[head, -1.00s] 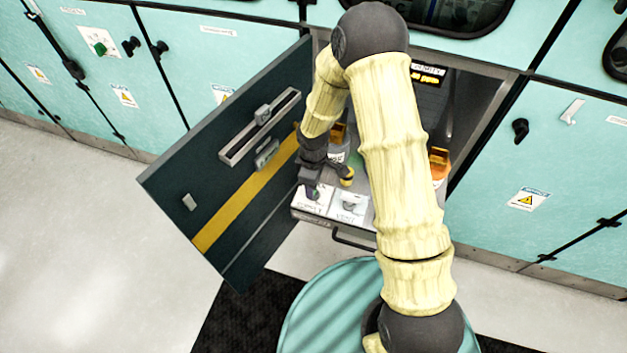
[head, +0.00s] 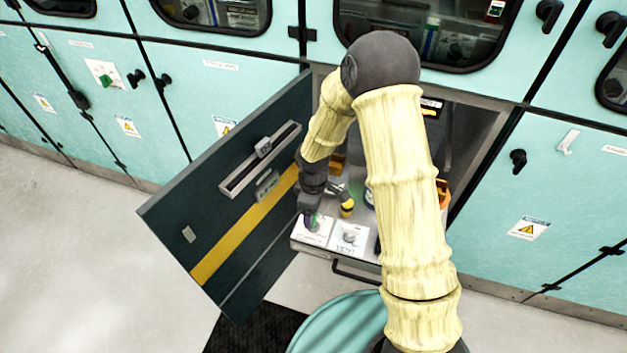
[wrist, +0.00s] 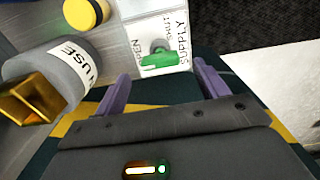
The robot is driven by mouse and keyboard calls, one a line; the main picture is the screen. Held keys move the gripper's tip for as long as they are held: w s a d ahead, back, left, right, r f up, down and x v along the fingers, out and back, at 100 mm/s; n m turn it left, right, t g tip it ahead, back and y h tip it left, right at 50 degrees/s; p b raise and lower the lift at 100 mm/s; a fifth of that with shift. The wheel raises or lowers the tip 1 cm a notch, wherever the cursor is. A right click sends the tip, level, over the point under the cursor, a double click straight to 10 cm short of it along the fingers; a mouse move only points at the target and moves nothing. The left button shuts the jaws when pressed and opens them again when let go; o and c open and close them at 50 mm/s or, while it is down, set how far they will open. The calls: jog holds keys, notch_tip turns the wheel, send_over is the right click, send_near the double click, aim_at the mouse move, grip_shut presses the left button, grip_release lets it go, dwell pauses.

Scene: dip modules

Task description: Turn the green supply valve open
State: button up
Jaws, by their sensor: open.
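The green supply valve handle (wrist: 160,59) sits on a white plate (wrist: 178,22) marked SUPPLY, OPEN and SHUT in the wrist view. The handle lies crosswise in that picture, beyond the fingertips and between their lines. My gripper (wrist: 164,82) is open, its two purple fingers apart with nothing between them. In the head view my gripper (head: 309,217) is over the supply plate (head: 312,237) at the front left of the pulled-out shelf, and mostly covers the valve. I cannot tell whether a finger touches the handle.
A vent plate (head: 348,239) with a grey knob is right of the supply plate. A grey fuse canister (wrist: 48,80) with a gold top and a yellow knob (wrist: 86,12) are close by. The dark open door (head: 232,200) stands left of my arm.

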notch_tip(320, 180, up, 14)
jog(key=shift+r+p, duration=0.25)
jog(key=shift+p, duration=0.15)
dwell(0.3)
jog(key=s+d+r+m+t+p, duration=0.2)
jog(key=s+d+r+m+p, duration=0.3)
jog(key=s+d+r+m, duration=0.5)
jog(key=s+d+m, duration=0.2)
jog(key=d+m, duration=0.1)
jog(key=m, duration=0.1)
jog(key=shift+s+d+r+t, duration=0.3)
jog(key=shift+d+r, duration=0.05)
jog(key=shift+d, duration=0.1)
